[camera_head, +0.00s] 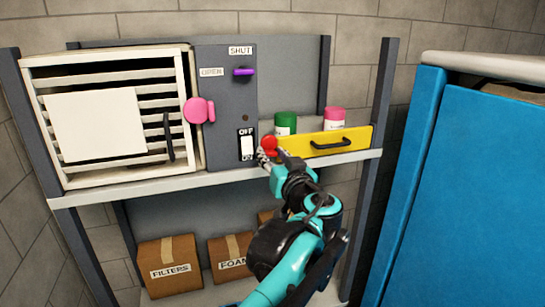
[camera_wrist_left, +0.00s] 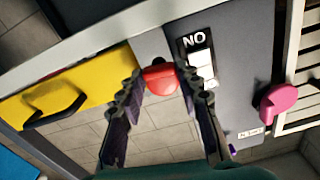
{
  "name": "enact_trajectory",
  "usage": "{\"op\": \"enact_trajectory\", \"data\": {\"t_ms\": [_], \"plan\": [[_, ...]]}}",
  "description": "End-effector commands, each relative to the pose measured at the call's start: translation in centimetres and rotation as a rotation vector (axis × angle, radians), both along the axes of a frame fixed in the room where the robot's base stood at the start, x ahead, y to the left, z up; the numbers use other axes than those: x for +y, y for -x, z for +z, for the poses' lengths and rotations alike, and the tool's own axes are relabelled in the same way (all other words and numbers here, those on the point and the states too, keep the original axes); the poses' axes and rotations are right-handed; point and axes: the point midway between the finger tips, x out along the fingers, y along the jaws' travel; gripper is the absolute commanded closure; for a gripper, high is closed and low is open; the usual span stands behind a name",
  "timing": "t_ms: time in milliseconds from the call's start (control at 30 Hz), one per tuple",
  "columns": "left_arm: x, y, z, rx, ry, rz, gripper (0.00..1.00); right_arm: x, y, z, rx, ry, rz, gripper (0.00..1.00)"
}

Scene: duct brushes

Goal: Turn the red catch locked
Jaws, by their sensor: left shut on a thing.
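The red catch (camera_head: 269,143) is mounted between the grey panel and the yellow drawer front (camera_head: 322,143). My left gripper (camera_head: 268,158) reaches up to it from below and is shut on it. In the left wrist view the red catch (camera_wrist_left: 160,79) sits between the two dark fingers of my left gripper (camera_wrist_left: 162,86), close to their tips. The fingers partly cover its sides, and I cannot read its turned position. My right gripper is not in view.
The grey panel (camera_head: 222,108) carries a white switch (camera_head: 247,147), a purple handle (camera_head: 243,72) and a pink knob (camera_head: 199,110). A slatted vent (camera_head: 110,120) is at left. Green and pink containers stand behind the drawer. A blue cabinet (camera_head: 462,190) is at right, boxes (camera_head: 168,265) below.

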Motion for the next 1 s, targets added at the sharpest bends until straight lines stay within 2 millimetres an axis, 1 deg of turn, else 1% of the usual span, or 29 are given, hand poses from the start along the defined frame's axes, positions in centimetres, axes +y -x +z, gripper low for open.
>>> {"op": "enact_trajectory", "data": {"t_ms": [1000], "plan": [[-0.4, -0.1, -0.3, 0.291, -0.9, 0.0, 0.95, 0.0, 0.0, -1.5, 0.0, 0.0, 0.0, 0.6]]}}
